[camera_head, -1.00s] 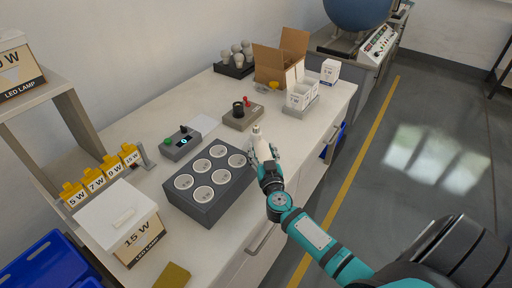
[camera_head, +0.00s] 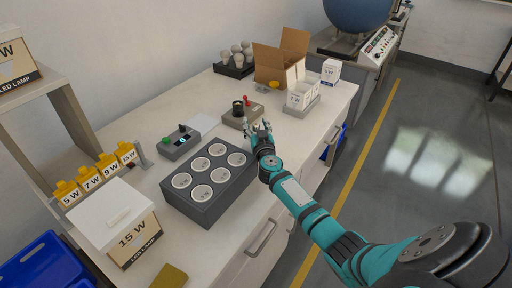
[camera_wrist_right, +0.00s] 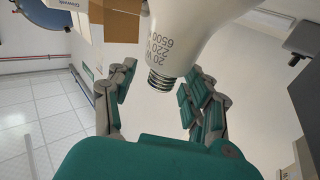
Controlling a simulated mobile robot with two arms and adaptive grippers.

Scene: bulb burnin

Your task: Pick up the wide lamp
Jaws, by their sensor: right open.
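A white lamp (camera_wrist_right: 195,30) marked 20 W, 220 V and 6500 is large at the top of the right wrist view, its wide end cut off by the edge. Its metal screw base (camera_wrist_right: 161,80) points down the picture, between the spread fingers, with a gap on each side. My right gripper (camera_wrist_right: 158,95) is open. My left gripper is not in view.
A grey block with several round sockets (camera_head: 207,208) stands left of the arm. Several lamps (camera_head: 236,52) stand in a dark tray at the back. A 15 W box (camera_head: 133,243) is front left.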

